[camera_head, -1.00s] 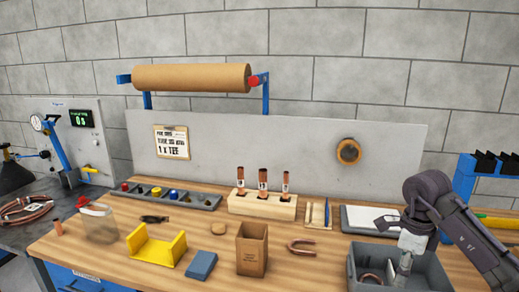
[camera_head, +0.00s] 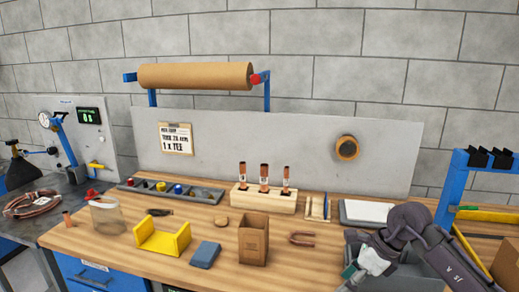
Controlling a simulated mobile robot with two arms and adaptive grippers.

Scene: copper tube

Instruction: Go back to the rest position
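My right arm comes in from the right edge, and its gripper (camera_head: 358,275) is low at the bottom right, in front of the grey bin (camera_head: 418,272). A pale, whitish patch shows at the gripper; I cannot tell whether it is a gripper part or something held. The fingertips are partly cut off by the bottom of the picture. The arm hides much of the bin and what is in it. My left gripper is not in view.
The wooden bench holds a cardboard box (camera_head: 253,240), a yellow bracket (camera_head: 163,238), a blue block (camera_head: 205,255), a wooden block with copper tubes (camera_head: 263,201), a clear container (camera_head: 107,216) and a white pad (camera_head: 366,213). A blue rack (camera_head: 452,190) stands at the right.

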